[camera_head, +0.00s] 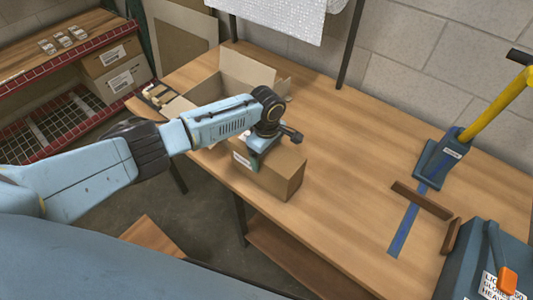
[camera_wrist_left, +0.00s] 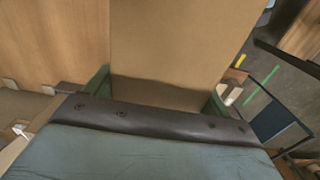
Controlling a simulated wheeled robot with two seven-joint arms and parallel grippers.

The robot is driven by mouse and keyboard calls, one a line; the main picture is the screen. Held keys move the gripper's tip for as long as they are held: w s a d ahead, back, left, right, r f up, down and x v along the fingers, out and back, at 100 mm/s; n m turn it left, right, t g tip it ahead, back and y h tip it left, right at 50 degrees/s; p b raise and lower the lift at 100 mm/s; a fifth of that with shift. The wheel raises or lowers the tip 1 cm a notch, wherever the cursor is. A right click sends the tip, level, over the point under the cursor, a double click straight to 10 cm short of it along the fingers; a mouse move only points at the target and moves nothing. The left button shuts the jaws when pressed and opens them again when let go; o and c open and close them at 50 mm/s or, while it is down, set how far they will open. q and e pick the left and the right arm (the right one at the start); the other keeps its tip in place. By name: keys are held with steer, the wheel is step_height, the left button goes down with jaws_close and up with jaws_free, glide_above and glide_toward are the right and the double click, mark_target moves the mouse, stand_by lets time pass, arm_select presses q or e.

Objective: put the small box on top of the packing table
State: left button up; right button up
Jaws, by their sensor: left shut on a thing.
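The small box (camera_head: 285,178) is a closed brown cardboard box with a white label. In the head view it is at the near edge of the wooden packing table (camera_head: 340,180); I cannot tell whether it rests on the top or hangs just above it. My left gripper (camera_head: 262,158) is over the box and shut on it. In the left wrist view the box (camera_wrist_left: 165,50) fills the middle, between the two green fingers of my left gripper (camera_wrist_left: 160,95). My right gripper is not in view.
An open carton (camera_head: 245,75) stands at the table's back left. A blue tape strip (camera_head: 404,228), brown bars (camera_head: 422,200), a blue holder with a yellow handle (camera_head: 440,158) and a blue case (camera_head: 485,265) are at right. The table's middle is clear. Red-edged shelves (camera_head: 75,65) stand left.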

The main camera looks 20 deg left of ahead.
arm_select(q)
steer(key=shift+f, duration=0.2)
steer(key=o, duration=1.5)
step_height(320, 180, up, 12)
steer(key=shift+r+p, duration=0.1)
steer(key=shift+p, duration=0.3)
